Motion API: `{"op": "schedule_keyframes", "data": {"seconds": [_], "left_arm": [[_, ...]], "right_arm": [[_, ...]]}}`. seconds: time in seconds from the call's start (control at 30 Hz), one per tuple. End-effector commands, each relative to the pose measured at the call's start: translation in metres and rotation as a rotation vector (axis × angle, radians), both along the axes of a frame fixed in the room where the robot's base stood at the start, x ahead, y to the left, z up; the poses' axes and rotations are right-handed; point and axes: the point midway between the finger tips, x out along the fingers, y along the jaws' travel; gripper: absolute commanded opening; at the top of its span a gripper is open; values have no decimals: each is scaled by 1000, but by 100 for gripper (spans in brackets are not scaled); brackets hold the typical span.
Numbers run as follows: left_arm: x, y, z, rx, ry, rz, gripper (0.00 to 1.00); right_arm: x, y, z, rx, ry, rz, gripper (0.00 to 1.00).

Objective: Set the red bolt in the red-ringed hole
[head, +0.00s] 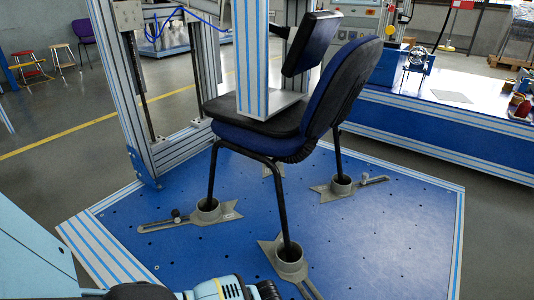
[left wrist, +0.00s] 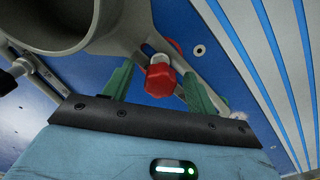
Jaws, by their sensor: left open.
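The red bolt (left wrist: 160,82) shows its hexagonal head in the left wrist view, between the two green fingers of my left gripper (left wrist: 156,70). The gripper is open, with a gap visible on both sides of the head. The bolt is at the slotted arm of a grey foot clamp (left wrist: 205,88); its shank is mostly hidden. A small red patch (left wrist: 175,45), perhaps part of the red ring, shows just behind the bolt; the hole itself is hidden. In the head view my left arm enters at lower left, but its fingertips are out of frame. My right gripper is not in view.
A blue and black chair (head: 290,110) stands on the blue perforated plate (head: 380,235), its legs in grey cup clamps (head: 208,208). Frame columns (head: 130,90) rise around it. A grey cup (left wrist: 70,20) is close to the left finger. The plate's right front is clear.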

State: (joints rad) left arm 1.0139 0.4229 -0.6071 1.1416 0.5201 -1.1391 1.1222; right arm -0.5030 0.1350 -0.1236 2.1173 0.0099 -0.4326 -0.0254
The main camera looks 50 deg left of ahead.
Motion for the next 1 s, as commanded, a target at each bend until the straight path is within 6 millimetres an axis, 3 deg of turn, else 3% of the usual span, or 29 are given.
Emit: {"op": "schedule_keyframes", "data": {"seconds": [0.17,0.6,1.0], "left_arm": [[1,0,13,0,-3,0,57],[1,0,75,0,-3,0,57],[0,0,77,0,0,0,57]], "right_arm": [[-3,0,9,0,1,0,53],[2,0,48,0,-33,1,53],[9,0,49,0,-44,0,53]]}}
